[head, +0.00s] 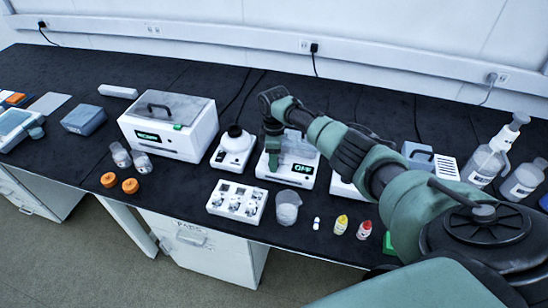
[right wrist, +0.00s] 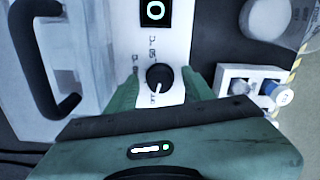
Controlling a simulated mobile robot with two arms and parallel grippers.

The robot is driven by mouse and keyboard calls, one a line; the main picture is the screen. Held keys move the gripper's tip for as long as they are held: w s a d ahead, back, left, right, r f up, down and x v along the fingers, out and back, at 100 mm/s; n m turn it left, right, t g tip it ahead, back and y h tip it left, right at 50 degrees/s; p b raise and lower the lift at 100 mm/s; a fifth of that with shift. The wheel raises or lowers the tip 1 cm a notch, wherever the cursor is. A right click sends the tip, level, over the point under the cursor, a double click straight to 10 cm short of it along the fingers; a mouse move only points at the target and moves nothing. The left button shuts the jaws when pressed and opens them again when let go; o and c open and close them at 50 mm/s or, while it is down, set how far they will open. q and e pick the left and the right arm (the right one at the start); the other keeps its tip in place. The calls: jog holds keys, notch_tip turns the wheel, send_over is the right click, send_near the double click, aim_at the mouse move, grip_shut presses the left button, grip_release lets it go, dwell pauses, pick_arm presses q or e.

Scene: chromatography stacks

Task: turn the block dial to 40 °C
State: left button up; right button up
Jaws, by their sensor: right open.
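The block heater (head: 303,181) is a white box with a dark display in green letters that seem to read OFF. My right gripper (head: 272,165) points down at the left part of its front panel and hides the dial in the head view. In the right wrist view the black round dial (right wrist: 158,77) sits between my two open green fingers, apart from them as far as I can tell. Its white pointer line points down, at the OFF mark. Other marks stand around it, too small to read surely. My left gripper is not in view.
A lid with a black handle (right wrist: 42,60) lies beside the panel. A white rack (head: 237,200) and a beaker (head: 288,207) stand in front of the heater. A white device with a round top (head: 233,148) stands close on its left. Small bottles (head: 341,224) stand near the front edge.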

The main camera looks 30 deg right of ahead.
grip_shut()
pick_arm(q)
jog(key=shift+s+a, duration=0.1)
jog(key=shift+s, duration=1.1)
